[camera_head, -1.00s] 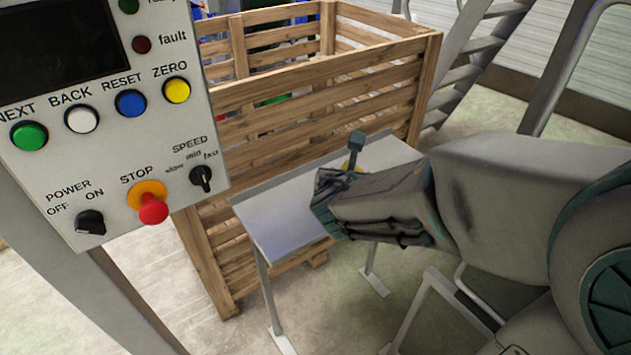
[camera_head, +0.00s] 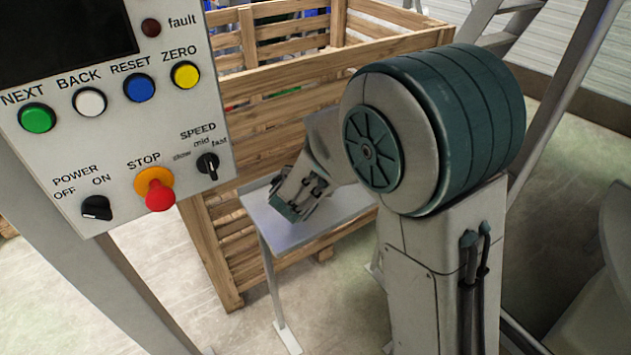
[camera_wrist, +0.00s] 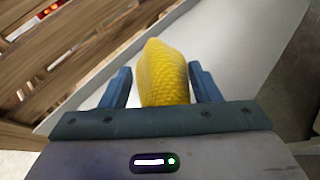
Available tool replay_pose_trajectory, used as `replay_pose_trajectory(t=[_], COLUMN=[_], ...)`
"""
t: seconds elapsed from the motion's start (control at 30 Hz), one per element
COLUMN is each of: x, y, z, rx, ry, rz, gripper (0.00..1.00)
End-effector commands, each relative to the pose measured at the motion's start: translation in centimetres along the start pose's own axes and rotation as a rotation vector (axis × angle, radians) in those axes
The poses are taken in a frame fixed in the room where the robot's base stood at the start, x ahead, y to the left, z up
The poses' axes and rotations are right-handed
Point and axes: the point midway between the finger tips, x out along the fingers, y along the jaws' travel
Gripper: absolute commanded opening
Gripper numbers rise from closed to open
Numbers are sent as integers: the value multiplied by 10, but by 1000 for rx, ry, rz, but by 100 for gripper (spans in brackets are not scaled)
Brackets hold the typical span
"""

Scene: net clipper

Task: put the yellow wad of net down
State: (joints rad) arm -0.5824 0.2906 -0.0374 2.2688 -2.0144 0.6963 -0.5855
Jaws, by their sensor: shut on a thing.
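The yellow wad of net (camera_wrist: 163,75) is between the two blue fingers of my gripper (camera_wrist: 164,85) in the wrist view, and the gripper is shut on it. Behind the wad lies the pale top of a small table (camera_wrist: 235,50). In the head view my gripper (camera_head: 292,208) is over the left part of that table (camera_head: 335,207), and the wad is hidden there by my own arm. I cannot tell whether the wad touches the tabletop.
A slatted wooden crate (camera_head: 285,122) stands right behind the table. A control panel (camera_head: 110,110) with coloured buttons and a red stop knob (camera_head: 160,194) is at the left. Stair rails (camera_head: 565,90) rise at the right. The visible tabletop is bare.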

Motion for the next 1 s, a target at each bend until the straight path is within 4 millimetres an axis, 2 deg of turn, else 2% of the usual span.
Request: replay_pose_trajectory(t=[0.03,0.13,0.53,0.57,0.6,0.63,1.0], x=[5,11,14,13,13,13,10], y=[-1,-1,-1,-1,-1,-1,0], z=[-11,-21,-25,-24,-24,-24,-21], rx=[-4,-2,0,0,-1,-1,-1], ry=[3,3,1,1,1,1,1], rz=[-2,-2,0,0,0,0,0], gripper=[35,35,35,62,73,79,79])
